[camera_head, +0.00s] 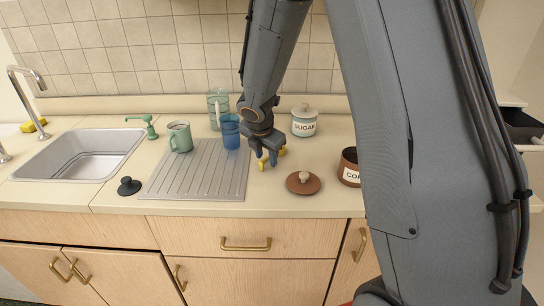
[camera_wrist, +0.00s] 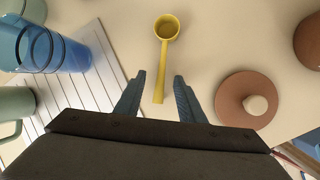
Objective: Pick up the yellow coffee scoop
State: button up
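The yellow coffee scoop (camera_wrist: 167,29) lies on the beige countertop in the wrist view, its round bowl away from me and its handle pointing back toward my gripper. My gripper (camera_wrist: 158,84) is open, with one blue-grey finger on each side of the handle end. The fingers do not touch the handle, and nothing is held. In the head view my gripper (camera_head: 268,157) points down at the counter, right of the drying board. There the scoop (camera_head: 282,151) shows only in small yellow bits, mostly hidden by the fingers.
A sugar jar (camera_head: 304,122) stands behind right. A brown lid (camera_head: 303,183) lies close at right, beside a brown canister (camera_head: 349,168). The sink (camera_head: 85,155) is far left.

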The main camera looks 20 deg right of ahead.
grip_shut()
notch_tip(320, 180, up, 10)
jog(key=shift+p, duration=0.45)
